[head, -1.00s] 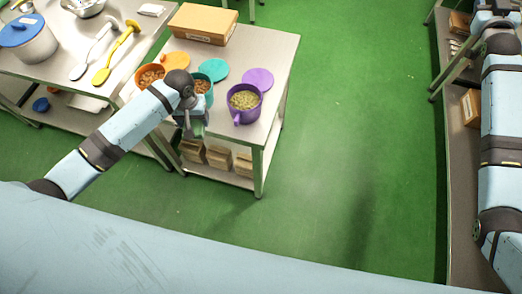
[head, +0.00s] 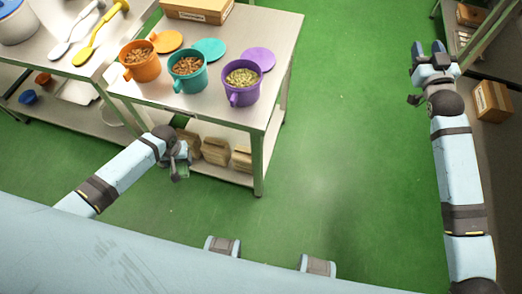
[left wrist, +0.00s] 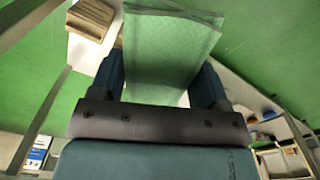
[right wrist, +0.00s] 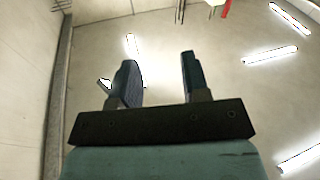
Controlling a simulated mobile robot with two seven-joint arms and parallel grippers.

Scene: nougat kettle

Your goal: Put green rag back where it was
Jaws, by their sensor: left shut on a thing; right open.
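The green rag (left wrist: 168,48) is a pale, see-through green cloth held between the fingers of my left gripper (left wrist: 158,78) in the left wrist view. In the head view my left gripper (head: 180,165) is in front of the steel table (head: 205,107), below its top and beside its lower shelf. The rag cannot be made out clearly there. My right gripper (head: 431,55) is open and empty at the right, over the floor. In the right wrist view its spread fingers (right wrist: 158,80) point toward the ceiling lights.
Orange (head: 140,65), teal (head: 188,75) and purple (head: 240,85) pots with food stand on the table, lids behind them. Cardboard boxes (head: 215,150) sit on its lower shelf. A second table (head: 60,68) is at left. Green floor (head: 345,110) is clear between table and right shelving.

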